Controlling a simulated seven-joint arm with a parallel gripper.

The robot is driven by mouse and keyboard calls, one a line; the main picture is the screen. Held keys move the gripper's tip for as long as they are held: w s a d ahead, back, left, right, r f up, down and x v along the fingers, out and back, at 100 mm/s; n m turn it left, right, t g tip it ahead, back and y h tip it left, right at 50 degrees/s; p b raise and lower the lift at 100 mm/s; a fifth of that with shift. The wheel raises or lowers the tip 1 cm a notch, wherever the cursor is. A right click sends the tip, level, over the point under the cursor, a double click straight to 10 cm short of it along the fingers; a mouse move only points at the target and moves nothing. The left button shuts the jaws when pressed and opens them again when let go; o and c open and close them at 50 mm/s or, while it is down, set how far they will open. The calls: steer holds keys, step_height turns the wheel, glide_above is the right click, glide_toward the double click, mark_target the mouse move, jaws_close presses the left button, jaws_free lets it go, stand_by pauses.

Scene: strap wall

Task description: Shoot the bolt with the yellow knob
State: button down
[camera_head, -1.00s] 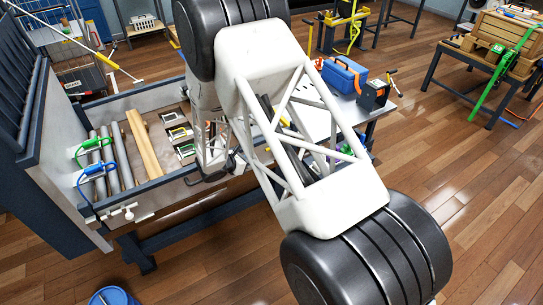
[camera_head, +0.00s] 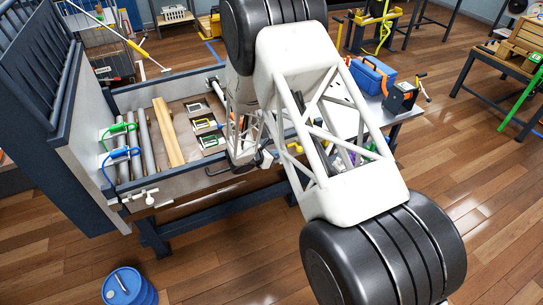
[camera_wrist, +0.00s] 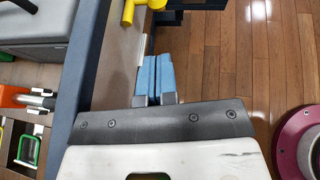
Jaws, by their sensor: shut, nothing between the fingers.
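A yellow knob (camera_wrist: 128,13) shows at the top of the wrist view, with a yellow bar running right from it, cut off by the frame edge. It sits near the edge of the bench wall. My gripper (camera_wrist: 156,57) has blue fingers pressed together and empty. In that view, its tips lie below and a little right of the knob, apart from it. The fingers are not clearly visible there.
The bench box (camera_head: 190,186) holds pipes, a wooden strip (camera_head: 168,132) and small coloured frames (camera_head: 208,126). A white bolt-like fitting (camera_head: 150,199) is on its front left. A blue barrel (camera_head: 128,290) stands on the floor. A purple round object (camera_wrist: 298,140) is right in the wrist view.

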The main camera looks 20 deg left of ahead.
steer(key=r+x, duration=0.1)
steer(key=x, duration=0.9)
steer(key=shift+w+d, duration=0.15)
steer(key=shift+w, duration=0.15)
steer(key=shift+w+d, duration=1.6)
steer(key=shift+s, duration=0.1)
steer(key=shift+s+a+r, duration=0.1)
steer(key=shift+s+a, duration=0.25)
steer(key=shift+s, duration=0.1)
steer(key=v, duration=1.2)
steer(key=shift+s+a+f, duration=0.2)
steer(key=shift+s+a, duration=0.05)
steer(key=shift+s, duration=0.15)
